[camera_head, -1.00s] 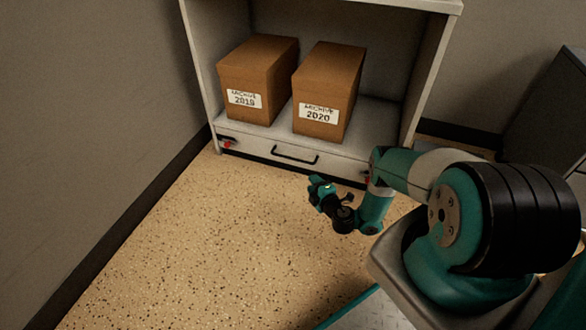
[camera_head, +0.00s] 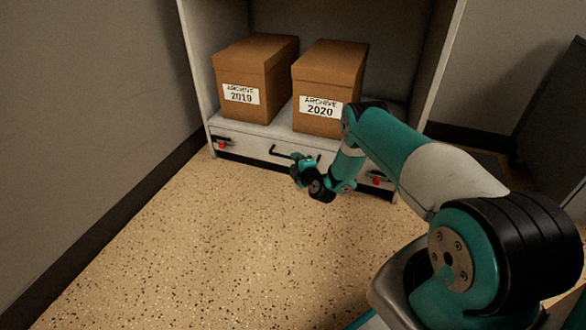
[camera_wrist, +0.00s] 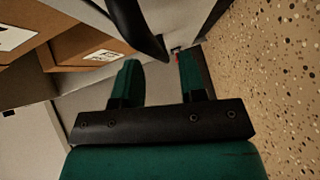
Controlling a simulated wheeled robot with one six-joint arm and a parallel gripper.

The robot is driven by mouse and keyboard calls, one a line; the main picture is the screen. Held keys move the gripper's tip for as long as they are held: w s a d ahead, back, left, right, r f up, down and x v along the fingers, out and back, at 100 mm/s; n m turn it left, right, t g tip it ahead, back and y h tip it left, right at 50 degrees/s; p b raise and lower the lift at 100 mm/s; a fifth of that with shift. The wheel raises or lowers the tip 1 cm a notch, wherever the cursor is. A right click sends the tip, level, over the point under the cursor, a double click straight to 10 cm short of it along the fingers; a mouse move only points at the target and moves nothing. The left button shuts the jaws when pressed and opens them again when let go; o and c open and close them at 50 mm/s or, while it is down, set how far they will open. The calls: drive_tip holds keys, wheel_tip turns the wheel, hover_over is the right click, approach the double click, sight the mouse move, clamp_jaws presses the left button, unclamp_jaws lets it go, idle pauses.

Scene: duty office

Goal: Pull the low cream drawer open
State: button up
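The low cream drawer (camera_head: 246,145) is at the foot of the shelf unit, and its front looks closed. Its black bar handle (camera_head: 279,152) is partly hidden behind my gripper (camera_head: 298,168). In the wrist view the handle (camera_wrist: 138,30) crosses as a thick dark bar at the top, close to the fingertips. My gripper (camera_wrist: 160,68) has its two green fingers apart with a clear gap, and nothing is clamped in it. Whether the handle lies between the fingers or just beyond them I cannot tell.
Two brown boxes, archive 2019 (camera_head: 245,90) and archive 2020 (camera_head: 322,107), stand on the shelf above the drawer. Red-tipped black fittings (camera_head: 222,144) (camera_head: 376,180) sit at both ends of the unit's front. A wall (camera_head: 80,130) runs along the left. The speckled floor in front is clear.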

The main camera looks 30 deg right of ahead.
drive_tip(key=shift+w+d+f+b, duration=0.15)
drive_tip(key=shift+w+b, duration=0.15)
drive_tip(key=shift+w, duration=0.4)
drive_tip(key=shift+w+f+b, duration=0.1)
drive_tip(key=shift+w+b, duration=0.2)
drive_tip(key=shift+w, duration=0.4)
clamp_jaws()
